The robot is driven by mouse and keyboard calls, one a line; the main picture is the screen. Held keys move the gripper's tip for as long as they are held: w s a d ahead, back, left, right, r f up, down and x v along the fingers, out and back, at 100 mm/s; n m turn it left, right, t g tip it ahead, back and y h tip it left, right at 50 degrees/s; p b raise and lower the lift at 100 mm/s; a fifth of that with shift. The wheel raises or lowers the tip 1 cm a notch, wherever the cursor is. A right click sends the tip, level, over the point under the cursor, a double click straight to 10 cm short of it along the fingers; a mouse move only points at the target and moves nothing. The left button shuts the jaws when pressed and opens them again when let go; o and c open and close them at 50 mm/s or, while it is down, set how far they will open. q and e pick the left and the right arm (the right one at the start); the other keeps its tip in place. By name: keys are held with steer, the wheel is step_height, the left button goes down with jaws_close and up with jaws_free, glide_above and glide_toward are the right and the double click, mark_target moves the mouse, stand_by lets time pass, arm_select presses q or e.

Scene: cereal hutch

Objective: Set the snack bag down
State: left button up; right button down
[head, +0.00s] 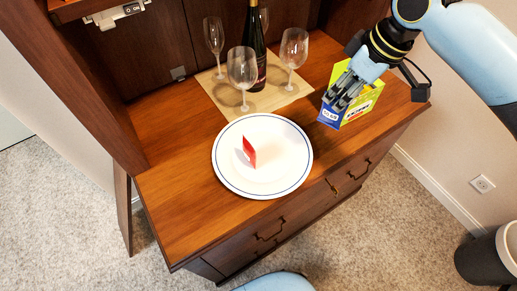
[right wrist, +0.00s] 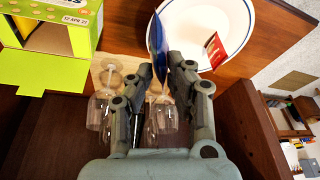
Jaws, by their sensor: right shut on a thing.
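The snack bag, a blue packet (head: 328,116), is at the right part of the wooden counter, just left of a yellow-green box. My right gripper (head: 343,90) is shut on it from above. In the right wrist view the bag (right wrist: 156,42) shows nearly edge-on as a thin blue sheet between the two fingers (right wrist: 160,78). Its lower edge is close to the counter; I cannot tell whether it touches. The fingers hide part of the bag. My left gripper is in neither view.
The yellow-green box (head: 370,92) stands right beside the bag, open-topped in the right wrist view (right wrist: 50,40). A white plate (head: 230,174) with a red card (head: 249,151) lies left of it. Several glasses (head: 242,68) and a bottle (head: 255,45) stand on a mat (head: 222,94) behind.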

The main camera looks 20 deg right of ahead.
steer(key=shift+a+f, duration=0.2)
steer(key=shift+f, duration=0.1)
steer(key=w+a+f, duration=0.6)
steer(key=a+f, duration=0.3)
steer(key=f, duration=0.1)
steer(key=shift+a+f+p, duration=0.2)
steer(key=shift+f+p, duration=0.1)
steer(key=shift+f, duration=0.05)
steer(key=shift+s+f, duration=0.1)
steer(key=c, duration=1.2)
jaws_free()
steer(key=shift+c, duration=0.2)
steer(key=v, duration=1.2)
steer(key=shift+p, duration=0.4)
steer(key=shift+s, duration=0.1)
